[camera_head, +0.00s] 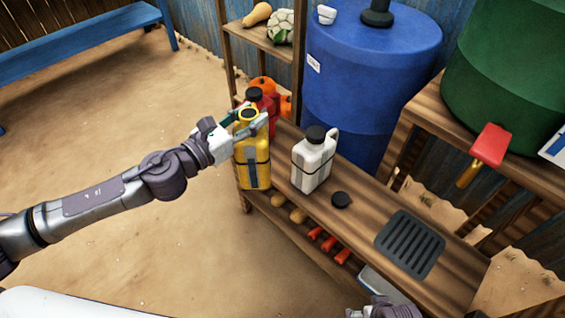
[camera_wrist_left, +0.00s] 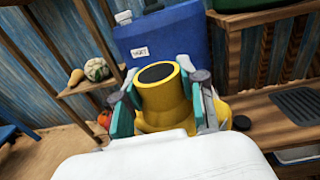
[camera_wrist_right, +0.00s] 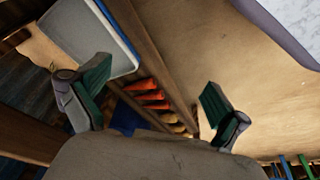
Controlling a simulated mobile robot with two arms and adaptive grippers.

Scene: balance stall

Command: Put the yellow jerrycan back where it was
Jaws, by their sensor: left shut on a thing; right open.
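The yellow jerrycan (camera_head: 254,165) is upright at the left end of the wooden bench (camera_head: 375,222). My left gripper (camera_head: 249,121) is shut on its upper part. In the left wrist view the jerrycan's yellow neck (camera_wrist_left: 163,97) with its dark round top stands between the fingers. I cannot tell whether its base touches the bench or hangs just above or in front of it. My right gripper (camera_wrist_right: 152,88) is open and empty in the right wrist view, low near the bench's right end; only part of it shows in the head view.
A white jerrycan (camera_head: 314,160) with a black cap stands right of the yellow one. A red jerrycan (camera_head: 264,102) is close behind it. A dark round cap (camera_head: 340,199) and a black slotted mat (camera_head: 409,243) lie on the bench. A blue barrel (camera_head: 365,80) stands behind.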

